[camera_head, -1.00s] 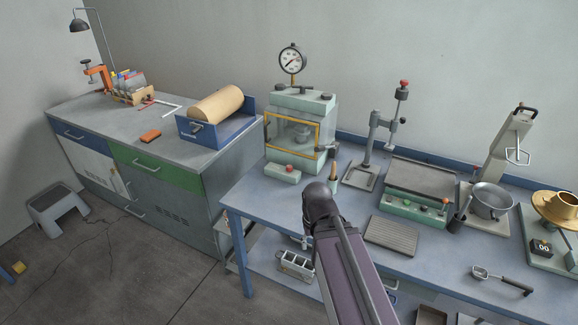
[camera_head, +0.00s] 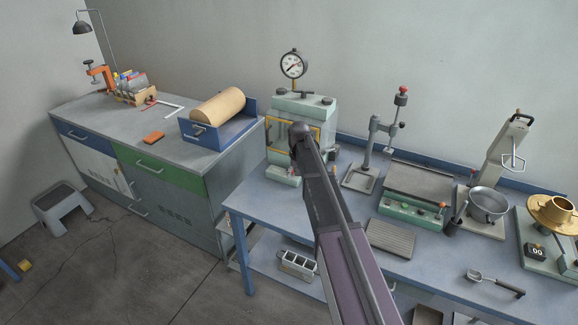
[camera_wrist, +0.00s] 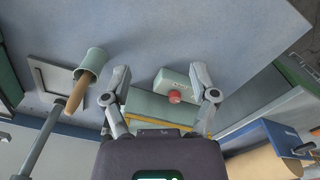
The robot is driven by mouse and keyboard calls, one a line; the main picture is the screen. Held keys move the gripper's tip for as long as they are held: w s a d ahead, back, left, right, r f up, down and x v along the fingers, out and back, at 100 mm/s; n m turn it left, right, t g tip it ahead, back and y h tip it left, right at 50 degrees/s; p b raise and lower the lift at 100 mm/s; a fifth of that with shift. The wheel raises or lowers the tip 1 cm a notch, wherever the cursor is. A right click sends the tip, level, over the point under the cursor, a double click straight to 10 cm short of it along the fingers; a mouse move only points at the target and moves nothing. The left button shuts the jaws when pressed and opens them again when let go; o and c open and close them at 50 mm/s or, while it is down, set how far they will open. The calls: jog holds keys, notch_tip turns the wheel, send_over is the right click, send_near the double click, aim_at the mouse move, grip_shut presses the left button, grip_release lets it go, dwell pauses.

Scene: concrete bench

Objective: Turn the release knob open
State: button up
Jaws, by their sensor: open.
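The pale green chamber (camera_head: 313,106) with a clear, yellow-framed front and a dial gauge (camera_head: 293,65) stands on the blue bench. Dark knobs (camera_head: 308,92) sit on its top; I cannot tell which one is the release knob. In the head view my arm covers part of the chamber front, and its fingers are hidden. In the wrist view my gripper (camera_wrist: 160,72) is open and empty, with its fingers spread apart. A small green box (camera_wrist: 179,84) with a red button (camera_wrist: 174,97) appears between them. The chamber's green edge (camera_wrist: 155,108) lies below it, partly covered by my gripper.
A wooden-handled tool in a green cup (camera_wrist: 91,66) is beside my left finger in the wrist view. A stand (camera_head: 373,150), a green flat-topped device (camera_head: 412,205) and a ribbed plate (camera_head: 391,238) occupy the bench rightward. A blue cradle with a roll (camera_head: 218,107) stands left.

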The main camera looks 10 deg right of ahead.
jog(key=w+r+m+p, duration=0.1)
jog(key=w+r+p, duration=0.1)
jog(key=w, duration=1.6)
jog(key=shift+r, duration=0.45)
jog(key=shift+f, duration=0.15)
notch_tip(320, 180, down, 14)
jog(key=b, duration=1.3)
jog(key=shift+r, duration=0.25)
grip_shut()
